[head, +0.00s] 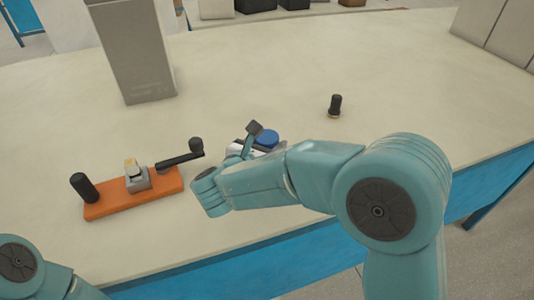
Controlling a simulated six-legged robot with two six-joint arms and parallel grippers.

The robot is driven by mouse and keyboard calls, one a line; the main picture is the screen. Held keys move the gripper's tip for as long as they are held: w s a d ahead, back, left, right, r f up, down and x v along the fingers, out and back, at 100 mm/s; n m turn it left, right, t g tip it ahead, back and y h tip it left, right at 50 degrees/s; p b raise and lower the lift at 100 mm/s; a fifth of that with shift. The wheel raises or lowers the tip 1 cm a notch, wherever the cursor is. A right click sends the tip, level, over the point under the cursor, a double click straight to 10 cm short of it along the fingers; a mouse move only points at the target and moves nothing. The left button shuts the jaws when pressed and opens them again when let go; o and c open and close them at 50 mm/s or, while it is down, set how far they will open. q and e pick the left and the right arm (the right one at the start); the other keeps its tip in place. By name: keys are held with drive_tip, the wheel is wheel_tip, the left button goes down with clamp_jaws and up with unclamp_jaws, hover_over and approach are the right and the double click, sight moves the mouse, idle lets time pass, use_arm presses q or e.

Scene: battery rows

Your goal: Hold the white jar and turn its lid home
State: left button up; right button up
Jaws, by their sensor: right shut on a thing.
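The white jar (234,149) is mostly hidden behind my right arm and gripper; only a small pale part shows. A round blue lid (268,137) shows at the right of the gripper's fingers, and its seating on the jar cannot be made out. My right gripper (250,138) is shut on the jar near the middle of the table, with a dark fingertip rising beside the lid. Of my left arm only a part shows at the lower left corner; its gripper is out of view.
An orange base (160,197) with a black handle and a crank stands left of the jar. A small black knob-like piece (335,105) stands at the back right. A tall grey box (135,55) stands at the back left. The table (430,95) is clear at the right.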

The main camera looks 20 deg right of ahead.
wheel_tip(320, 180, up, 20)
drive_tip(key=p, duration=0.3)
idle(0.3)
drive_tip(key=o, duration=0.6)
drive_tip(key=c, duration=0.9)
drive_tip(key=shift+c, duration=0.2)
